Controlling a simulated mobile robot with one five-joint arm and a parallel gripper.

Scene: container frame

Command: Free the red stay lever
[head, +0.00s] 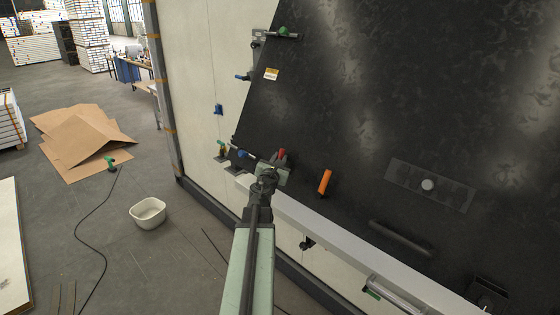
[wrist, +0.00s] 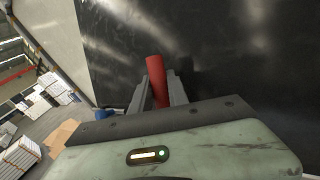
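The red stay lever (head: 282,154) is on the lower left part of the dark panel. In the head view only its upper end shows above my gripper (head: 270,173). In the wrist view the red lever (wrist: 156,78) stands between the two fingers of my gripper (wrist: 158,87), its end reaching past the fingertips. The fingers flank it closely on both sides. Whether both press on it cannot be told. The lever's base is hidden behind my gripper.
An orange handle (head: 324,182) is close to the right of my gripper on the dark panel (head: 340,90). A round knob on a plate (head: 428,185) and a dark bar (head: 400,239) are further right. A pale ledge (head: 330,230) runs below. A white tub (head: 147,213) stands on the floor.

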